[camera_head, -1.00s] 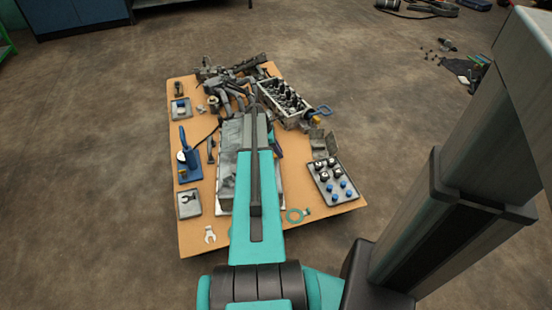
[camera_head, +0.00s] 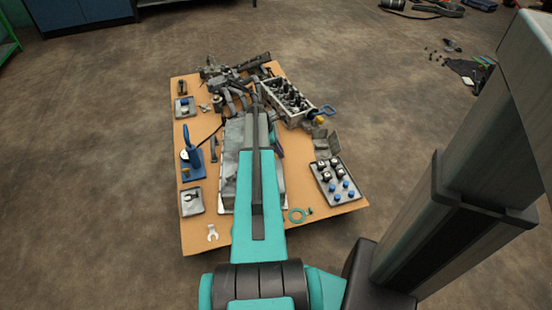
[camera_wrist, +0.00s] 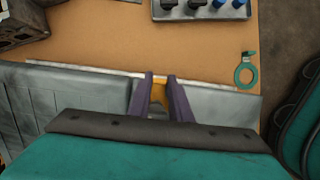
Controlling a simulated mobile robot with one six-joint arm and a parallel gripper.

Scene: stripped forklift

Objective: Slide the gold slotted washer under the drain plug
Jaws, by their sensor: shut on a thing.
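In the wrist view my gripper (camera_wrist: 161,80) has its two dark purple fingers shut on a gold piece, which I take to be the gold slotted washer (camera_wrist: 158,92). Only a small part of the washer shows between the fingers, so its slot is hidden. The fingers are over the far edge of a grey metal pan-like part (camera_wrist: 60,100). This part also shows in the head view (camera_head: 231,165), partly covered by my arm. I cannot make out the drain plug in either view.
A tray of blue and dark caps (camera_head: 337,184) lies on the tan board (camera_head: 300,235). Near it is a green ring (camera_head: 297,216). A silver forked piece (camera_head: 212,232) lies at the front left. A blue stand (camera_head: 191,165) and engine parts (camera_head: 286,97) occupy the left and back.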

